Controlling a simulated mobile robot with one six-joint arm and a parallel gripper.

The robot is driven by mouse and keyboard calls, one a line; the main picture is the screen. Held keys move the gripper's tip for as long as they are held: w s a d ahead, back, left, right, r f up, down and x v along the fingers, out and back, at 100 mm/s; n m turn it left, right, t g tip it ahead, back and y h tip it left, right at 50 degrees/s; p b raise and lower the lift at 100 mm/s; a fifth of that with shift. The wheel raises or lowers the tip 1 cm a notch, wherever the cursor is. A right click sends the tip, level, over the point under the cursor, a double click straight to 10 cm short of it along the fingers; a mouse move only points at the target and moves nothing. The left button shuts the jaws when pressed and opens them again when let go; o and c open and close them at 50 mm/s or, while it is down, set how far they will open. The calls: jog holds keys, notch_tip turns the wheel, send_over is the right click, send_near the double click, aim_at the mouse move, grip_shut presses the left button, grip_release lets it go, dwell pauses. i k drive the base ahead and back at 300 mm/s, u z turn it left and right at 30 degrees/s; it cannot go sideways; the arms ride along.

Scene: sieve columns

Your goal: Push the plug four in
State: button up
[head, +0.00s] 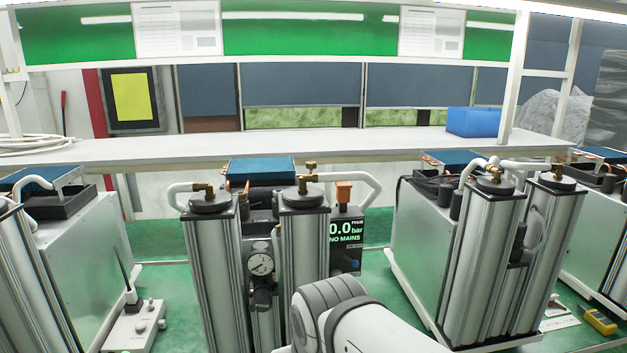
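No thing marked as plug four can be made out. An orange block (343,192), possibly a connector, stands on top of a dark display panel (345,240) on the middle column unit. I cannot tell whether it is fully seated. The display reads "0.0 bar" and "NO MAINS". The middle unit has two upright silver columns (214,275) with dark caps and brass fittings, and a round gauge (260,264) between them. A white and grey link of my arm rises at the bottom centre, in front of the right column's lower part. My gripper is not visible.
Similar column units stand at left (75,270) and right (480,255). A white box with an antenna (134,325) and a yellow meter (600,321) lie on the green floor. A long bench (330,146) behind holds a blue bin (473,122).

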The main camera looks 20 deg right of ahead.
aim_at(343, 194)
jog(key=z, duration=2.25)
jog(key=k, duration=1.05)
jog(key=u, duration=1.05)
jog(key=i, duration=1)
jog(key=u, duration=0.1)
